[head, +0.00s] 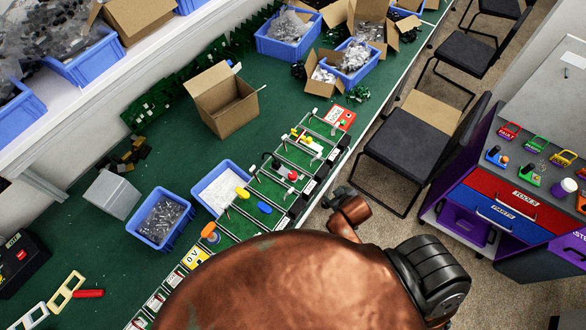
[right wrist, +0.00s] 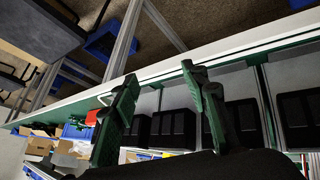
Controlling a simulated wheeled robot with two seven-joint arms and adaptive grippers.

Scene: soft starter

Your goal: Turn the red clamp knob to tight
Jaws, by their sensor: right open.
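A small red knob (head: 293,175) stands on one of the stations in the row of fixtures along the front edge of the green bench. It looks upright, but its turn position is too small to read. In the right wrist view my right gripper (right wrist: 160,97) is open, with its two dark fingers wide apart and nothing between them. It is near the bench's pale edge, and no knob shows between the fingers. In the head view my copper-coloured arm covers the lower middle. My left gripper is not in view.
Blue bins (head: 160,218) and an open cardboard box (head: 222,100) stand behind the fixtures. Other handles stand close by, including a yellow one (head: 242,193) and a blue one (head: 264,208). A black chair (head: 402,143) and a red-and-blue drawer cabinet (head: 512,198) stand right of the bench.

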